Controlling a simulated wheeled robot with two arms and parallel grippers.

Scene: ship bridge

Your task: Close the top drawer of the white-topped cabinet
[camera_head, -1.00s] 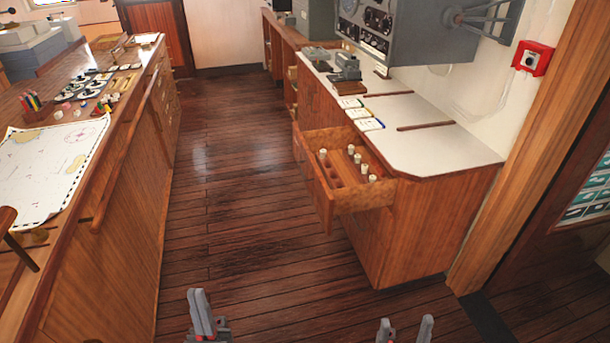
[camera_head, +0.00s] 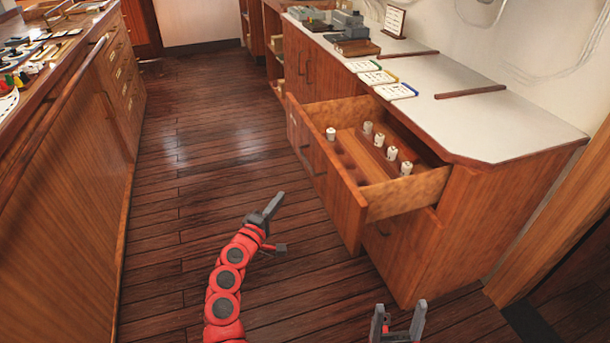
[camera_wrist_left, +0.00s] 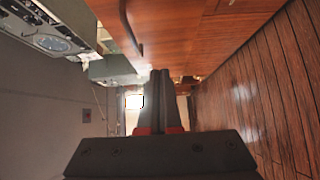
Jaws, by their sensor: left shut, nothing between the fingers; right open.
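The white-topped cabinet (camera_head: 505,122) stands on the right. Its top drawer (camera_head: 408,194) is pulled out toward the aisle, and several white cylinders (camera_head: 391,153) stand upright inside. My left gripper (camera_head: 275,206) is shut and empty, over the aisle to the left of the drawer front, with a visible gap in the head view. In the left wrist view its fingers (camera_wrist_left: 160,82) are together, with reddish wood panels and a dark handle (camera_wrist_left: 131,30) above them. My right gripper (camera_head: 398,318) is open and empty at the bottom, in front of the cabinet's near end.
Cards (camera_head: 378,77) and grey instruments (camera_head: 347,25) lie on the white top. A long wooden counter (camera_head: 75,140) runs along the left. The plank floor (camera_head: 195,190) between them is clear. A wooden post (camera_head: 560,225) stands at the right.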

